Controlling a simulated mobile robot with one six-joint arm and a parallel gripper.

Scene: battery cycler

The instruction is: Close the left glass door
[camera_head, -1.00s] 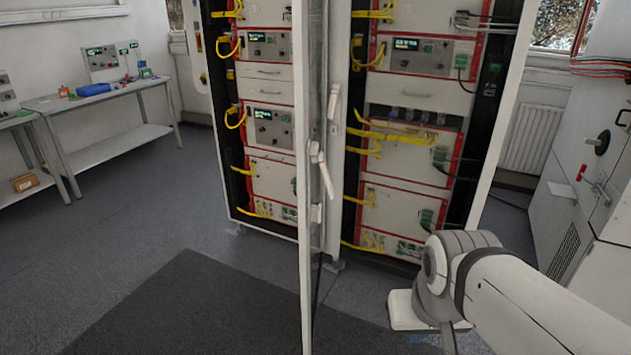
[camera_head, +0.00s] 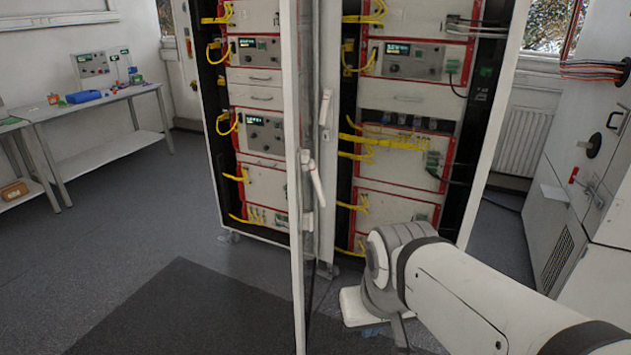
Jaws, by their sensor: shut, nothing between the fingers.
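A glass door (camera_head: 297,220) stands open, seen almost edge-on, in front of the middle of the rack cabinet (camera_head: 213,130). Its white frame reaches out toward me, and a white lever handle (camera_head: 314,180) sits on it. A second white handle (camera_head: 325,106) shows higher up by the cabinet's middle post. My arm comes in from the lower right, with its grey joint right of the door's lower part. A gap of floor shows between the arm and the door frame.
The cabinet's left and right bays hold red-framed instruments (camera_head: 408,60) and yellow cables (camera_head: 385,140). A bench (camera_head: 90,104) stands at the left, a grey-white machine (camera_head: 560,190) at the right. The floor left of the door is clear, with a dark mat (camera_head: 170,310).

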